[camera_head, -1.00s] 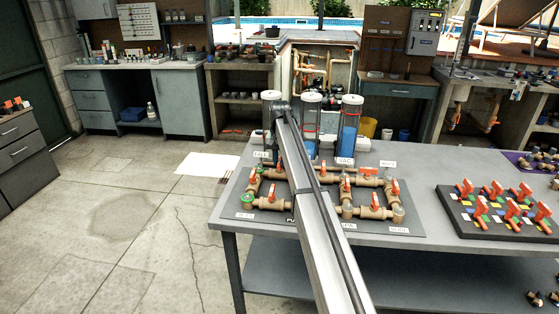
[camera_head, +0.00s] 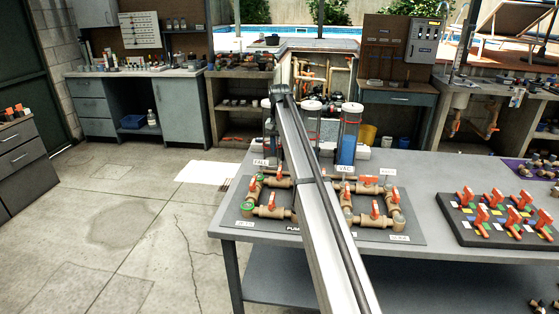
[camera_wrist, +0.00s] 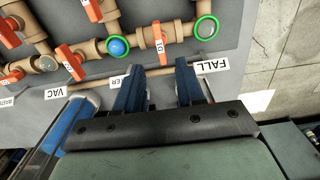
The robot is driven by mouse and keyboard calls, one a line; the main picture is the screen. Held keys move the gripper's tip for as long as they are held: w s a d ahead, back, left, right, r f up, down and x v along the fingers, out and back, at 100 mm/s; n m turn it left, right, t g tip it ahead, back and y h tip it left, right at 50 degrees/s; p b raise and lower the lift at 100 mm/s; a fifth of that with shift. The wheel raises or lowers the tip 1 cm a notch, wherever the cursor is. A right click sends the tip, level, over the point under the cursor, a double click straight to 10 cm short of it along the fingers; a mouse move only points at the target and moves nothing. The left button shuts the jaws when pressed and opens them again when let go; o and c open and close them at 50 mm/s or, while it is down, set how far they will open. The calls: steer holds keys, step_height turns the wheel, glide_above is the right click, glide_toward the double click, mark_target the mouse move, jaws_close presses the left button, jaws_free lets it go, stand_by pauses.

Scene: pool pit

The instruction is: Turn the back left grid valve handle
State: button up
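The pipe grid has brown fittings and orange valve handles on a dark mat on the grey table. Its back left handle (camera_wrist: 159,42) is in the wrist view, on a pipe between a blue-centred green-ringed fitting and another green-ringed fitting. In the head view it seems to be the handle beside my arm (camera_head: 279,169), partly hidden. My gripper (camera_wrist: 162,68) is open, its blue fingers apart with nothing between them. In the wrist view the fingertips show just short of this handle, which lies between them in the picture. I see no contact. In the head view my arm hides the gripper.
A clear canister with blue contents (camera_head: 347,140) stands behind the grid and shows close to my left finger in the wrist view (camera_wrist: 62,128). Label cards, including FALL (camera_wrist: 212,65), stand at the back edge. A board with several orange handles (camera_head: 480,237) is at right.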

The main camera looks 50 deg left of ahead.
steer(key=shift+r, duration=2.55)
